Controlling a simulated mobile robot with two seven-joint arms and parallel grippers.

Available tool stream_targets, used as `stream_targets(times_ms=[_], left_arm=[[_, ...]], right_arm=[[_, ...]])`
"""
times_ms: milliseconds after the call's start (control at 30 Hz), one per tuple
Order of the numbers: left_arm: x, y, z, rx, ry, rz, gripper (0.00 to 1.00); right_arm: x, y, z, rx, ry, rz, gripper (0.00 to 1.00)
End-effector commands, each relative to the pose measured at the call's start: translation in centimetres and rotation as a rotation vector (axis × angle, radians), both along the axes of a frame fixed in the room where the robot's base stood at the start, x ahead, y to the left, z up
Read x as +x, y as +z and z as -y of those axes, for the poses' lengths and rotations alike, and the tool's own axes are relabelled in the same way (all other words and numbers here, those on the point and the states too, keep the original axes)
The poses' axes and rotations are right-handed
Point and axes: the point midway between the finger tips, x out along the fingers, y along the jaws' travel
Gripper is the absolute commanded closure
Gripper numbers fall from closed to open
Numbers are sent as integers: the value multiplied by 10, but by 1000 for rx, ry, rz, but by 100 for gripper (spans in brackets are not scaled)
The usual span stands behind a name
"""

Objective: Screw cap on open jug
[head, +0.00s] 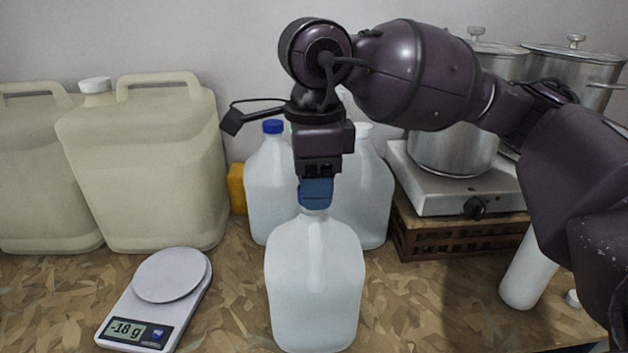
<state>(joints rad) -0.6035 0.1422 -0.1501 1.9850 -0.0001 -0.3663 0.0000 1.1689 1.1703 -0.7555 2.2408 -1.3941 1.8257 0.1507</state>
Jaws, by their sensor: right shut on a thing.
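A white translucent jug (315,280) stands upright on the counter in the middle front. My right gripper (316,192) points straight down over its neck and is shut on a blue cap (301,197). The fingers hide most of the cap; only a strip of darker blue shows at their left edge. The cap is at the mouth of the jug, in line with the neck. I cannot tell whether it sits on the thread. My left gripper is not in view.
Behind stand a blue-capped jug (271,185) and a white-capped jug (367,190). Large beige canisters (150,170) are at left, a scale (150,305) reading -18 g in front. A hot plate (450,195) with a steel pot (455,150) and a white cylinder (528,270) are at right.

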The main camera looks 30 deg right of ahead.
Motion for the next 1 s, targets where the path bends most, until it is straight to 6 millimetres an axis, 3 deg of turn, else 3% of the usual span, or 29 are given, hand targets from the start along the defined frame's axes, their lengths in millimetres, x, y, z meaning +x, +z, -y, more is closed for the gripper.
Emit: stream_targets(times_ms=[1000], left_arm=[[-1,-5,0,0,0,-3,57]], right_arm=[[0,-3,0,0,0,1,76]])
